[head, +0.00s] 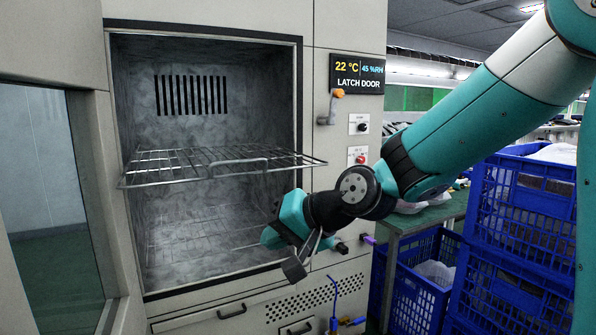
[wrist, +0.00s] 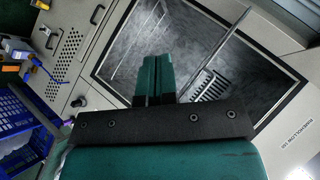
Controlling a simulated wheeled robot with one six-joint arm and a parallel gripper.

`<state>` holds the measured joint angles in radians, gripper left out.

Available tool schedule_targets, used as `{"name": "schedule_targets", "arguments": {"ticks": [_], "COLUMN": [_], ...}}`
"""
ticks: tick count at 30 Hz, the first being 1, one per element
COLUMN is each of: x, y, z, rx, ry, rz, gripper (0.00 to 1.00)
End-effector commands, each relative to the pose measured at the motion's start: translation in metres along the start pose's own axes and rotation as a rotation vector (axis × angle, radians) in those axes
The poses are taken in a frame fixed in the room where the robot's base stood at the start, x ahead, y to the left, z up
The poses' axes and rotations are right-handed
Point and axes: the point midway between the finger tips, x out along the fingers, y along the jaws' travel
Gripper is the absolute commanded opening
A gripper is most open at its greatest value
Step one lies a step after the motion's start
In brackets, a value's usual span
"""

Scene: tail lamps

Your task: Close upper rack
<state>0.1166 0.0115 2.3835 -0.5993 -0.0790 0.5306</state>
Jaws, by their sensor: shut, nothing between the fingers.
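The upper rack (head: 220,161) is a wire shelf in the open test chamber. In the head view it is level and pulled part way out, its front edge and handle loop (head: 238,168) standing past the opening. My gripper (head: 270,238) is below and to the right of the rack's front, apart from it, by the lower right of the opening. Its teal fingers are shut and empty, and they also show in the wrist view (wrist: 156,74). A thin bar beyond them in the wrist view (wrist: 222,50) looks like the rack seen edge-on.
A lower rack (head: 190,232) lies inside the chamber (head: 270,100). The chamber door (head: 88,150) stands open at the left. A latch handle (head: 330,108) and knobs are on the right panel. Blue crates (head: 520,205) stand at the right.

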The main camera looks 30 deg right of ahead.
Motion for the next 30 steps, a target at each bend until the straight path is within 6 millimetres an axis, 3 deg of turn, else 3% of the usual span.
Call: {"name": "schedule_targets", "arguments": {"ticks": [1, 3, 6, 9, 13, 17, 30], "x": [0.004, 0.0, -0.015, -0.033, -0.046, -0.043, 0.017], "y": [0.016, 0.034, 0.062, 0.084, 0.097, 0.095, 0.084], "z": [-0.041, -0.093, -0.15, -0.185, -0.206, -0.216, -0.28], "rx": [0.133, 0.303, 0.489, 0.604, 0.668, 0.676, 0.672], "ry": [0.131, 0.307, 0.513, 0.652, 0.735, 0.745, 0.741], "rz": [-0.038, -0.119, -0.232, -0.325, -0.388, -0.4, -0.397], "gripper": [0.0, 0.0, 0.0, 0.0, 0.0, 0.0, 0.0]}}
